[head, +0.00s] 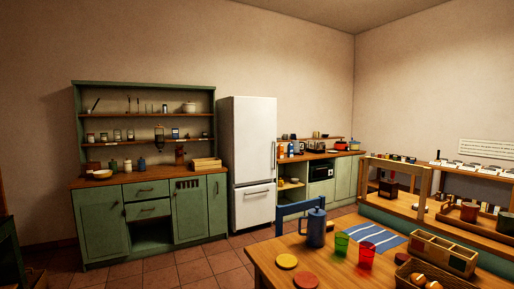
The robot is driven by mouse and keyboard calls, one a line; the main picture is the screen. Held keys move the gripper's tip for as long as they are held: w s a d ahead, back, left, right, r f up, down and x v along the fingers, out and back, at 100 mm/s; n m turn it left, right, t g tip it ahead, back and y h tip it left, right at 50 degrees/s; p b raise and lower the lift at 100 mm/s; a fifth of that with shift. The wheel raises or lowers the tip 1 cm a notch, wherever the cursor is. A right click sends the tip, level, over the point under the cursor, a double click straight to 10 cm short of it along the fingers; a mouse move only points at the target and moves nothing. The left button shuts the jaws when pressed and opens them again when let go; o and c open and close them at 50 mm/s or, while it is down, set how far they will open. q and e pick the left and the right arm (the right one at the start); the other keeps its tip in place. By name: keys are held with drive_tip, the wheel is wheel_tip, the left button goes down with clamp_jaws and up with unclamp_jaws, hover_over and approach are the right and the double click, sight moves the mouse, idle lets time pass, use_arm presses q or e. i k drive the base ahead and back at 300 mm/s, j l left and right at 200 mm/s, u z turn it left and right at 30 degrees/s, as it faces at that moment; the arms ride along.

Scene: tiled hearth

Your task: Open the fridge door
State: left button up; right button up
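The white fridge (247,165) stands against the back wall, left of centre in the head view, between a green dresser and a low counter. Its tall upper door (254,140) is shut and has a vertical handle (273,155) near its right edge. A lower door or drawer (254,206) is also shut, with a horizontal handle near its top. The fridge is some distance away across the floor. Neither of my grippers shows in this view.
The green dresser (149,218) stands left of the fridge. A green counter (343,178) stands to its right. A wooden table (262,258) with a blue jug (316,228), cups and baskets fills the front right, with a blue chair (290,209) behind it. Tiled floor (190,268) is clear ahead.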

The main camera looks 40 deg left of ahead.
sight(255, 119)
drive_tip(key=i+j+u, duration=0.4)
drive_tip(key=j, duration=0.2)
drive_tip(key=i+j+u, duration=0.25)
drive_tip(key=j+u, duration=0.15)
drive_tip(key=j, duration=0.15)
drive_tip(key=i+j+u, duration=0.6)
drive_tip(key=i+u, duration=0.65)
drive_tip(key=i, duration=0.15)
drive_tip(key=i+z, duration=0.25)
drive_tip(key=i, duration=0.2)
drive_tip(key=i+z, duration=0.25)
drive_tip(key=i, duration=0.2)
drive_tip(key=i+j+z, duration=0.2)
drive_tip(key=i, duration=0.2)
drive_tip(key=i+j+z, duration=0.25)
drive_tip(key=i, duration=0.2)
drive_tip(key=i+l+z, duration=0.25)
drive_tip(key=i, duration=0.5)
drive_tip(key=i+l+z, duration=0.1)
drive_tip(key=i+z, duration=0.2)
drive_tip(key=i, duration=0.45)
